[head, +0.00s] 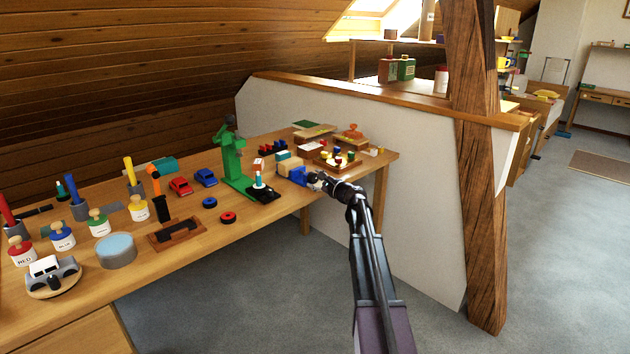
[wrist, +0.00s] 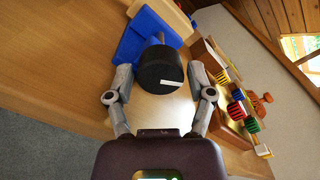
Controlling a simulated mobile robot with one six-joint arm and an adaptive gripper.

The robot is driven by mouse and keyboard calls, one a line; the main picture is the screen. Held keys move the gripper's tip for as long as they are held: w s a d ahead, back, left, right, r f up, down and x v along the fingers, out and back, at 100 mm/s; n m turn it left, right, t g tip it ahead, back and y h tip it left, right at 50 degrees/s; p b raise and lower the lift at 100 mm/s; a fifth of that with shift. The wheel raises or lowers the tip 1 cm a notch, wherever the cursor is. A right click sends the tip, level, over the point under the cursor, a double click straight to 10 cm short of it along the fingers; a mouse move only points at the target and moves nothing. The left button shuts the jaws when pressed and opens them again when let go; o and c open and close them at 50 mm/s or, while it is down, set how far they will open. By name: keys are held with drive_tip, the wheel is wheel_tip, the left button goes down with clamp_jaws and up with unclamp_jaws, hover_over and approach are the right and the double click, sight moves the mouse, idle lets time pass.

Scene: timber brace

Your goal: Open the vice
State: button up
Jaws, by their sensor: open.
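The blue vice (head: 297,174) stands at the front edge of the workbench, towards its right end. In the wrist view its blue body (wrist: 138,38) is at the upper middle, with a black round knob (wrist: 160,70) facing me that carries a small white mark. A pale wooden block (wrist: 172,12) shows just behind the blue body; whether the jaws hold it I cannot tell. My gripper (head: 318,183) is at the vice's front. In the wrist view my gripper (wrist: 161,80) is open, with one finger on each side of the knob. Contact with the knob is unclear.
A tray of coloured pegs (head: 337,161) sits right of the vice; it also shows in the wrist view (wrist: 232,95). A green press-like stand (head: 232,165) is to the left. The workbench (head: 255,232) has bare wood at its front edge.

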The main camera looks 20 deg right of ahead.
drive_tip(key=v, duration=1.2)
idle(0.4)
drive_tip(key=s+a+f+n+g+y, duration=0.1)
drive_tip(key=s+a+f+n+g, duration=0.25)
drive_tip(key=a, duration=0.45)
drive_tip(key=s+a+f+n+g, duration=0.3)
drive_tip(key=a+f+n, duration=0.15)
drive_tip(key=a, duration=0.35)
drive_tip(key=s+a+f+n+g+y, duration=0.1)
drive_tip(key=s+a+f+n+g, duration=0.25)
drive_tip(key=a, duration=0.45)
drive_tip(key=s+a+f+n+g+h, duration=0.3)
drive_tip(key=s+a+n+h, duration=0.1)
drive_tip(key=s, duration=0.5)
drive_tip(key=s+a+f+n+g+h, duration=0.4)
drive_tip(key=s+n, duration=0.3)
drive_tip(key=s, duration=0.3)
drive_tip(key=shift+s, duration=0.3)
drive_tip(key=shift+c, duration=0.2)
